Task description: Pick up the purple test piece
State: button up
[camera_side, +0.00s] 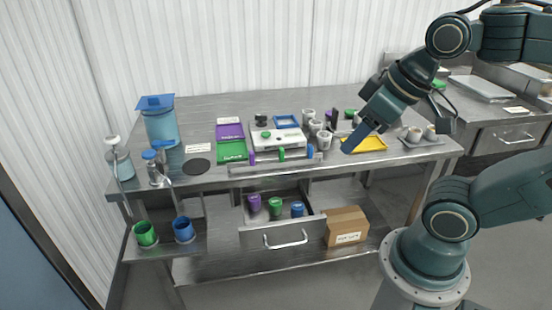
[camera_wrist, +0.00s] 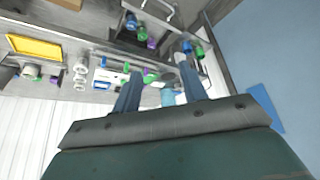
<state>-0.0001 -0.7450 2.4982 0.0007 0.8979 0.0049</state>
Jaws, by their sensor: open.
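A small purple piece (camera_side: 252,158) stands at the front edge of the steel table, left of a similar green piece (camera_side: 281,154) and blue piece (camera_side: 310,151). A larger purple cylinder (camera_side: 254,203) sits in the open drawer beside a green cylinder (camera_side: 275,206) and a blue one (camera_side: 297,209). I cannot tell which of the two is the test piece. The drawer's purple cylinder (camera_wrist: 151,43) also shows in the wrist view. My gripper (camera_side: 354,137) is raised over the table's right part, right of and apart from both. In the wrist view its fingers (camera_wrist: 160,90) are spread and empty.
A white tray (camera_side: 278,138), purple and green mats (camera_side: 231,151) and grey cups (camera_side: 323,141) crowd the table's middle. A yellow tray (camera_side: 370,145) lies near my gripper. The open drawer (camera_side: 283,236) juts forward. Blue containers (camera_side: 160,124) stand at left.

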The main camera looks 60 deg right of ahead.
jog(key=w+d+f+m+g, duration=0.1)
jog(key=w+f+m, duration=0.25)
jog(key=w, duration=0.45)
jog(key=w+d+f+m, duration=0.1)
jog(key=w+f+m, duration=0.1)
jog(key=w+m, duration=0.35)
jog(key=w+d+f+m+g+h, duration=0.1)
jog(key=w+f+m, duration=0.3)
jog(key=w+f, duration=0.8)
notch_tip(320, 180, down, 3)
jog(key=shift+d+g+h, duration=0.35)
jog(key=shift+g+h, duration=0.05)
jog(key=shift+g, duration=0.1)
jog(key=shift+w, duration=0.1)
send_over(255, 198)
jog(key=s+a, duration=0.1)
notch_tip(255, 198, down, 8)
jog(key=shift+s, duration=0.15)
jog(key=shift+a+f, duration=0.1)
jog(key=shift+x, duration=2.6)
jog(key=shift+c, duration=0.2)
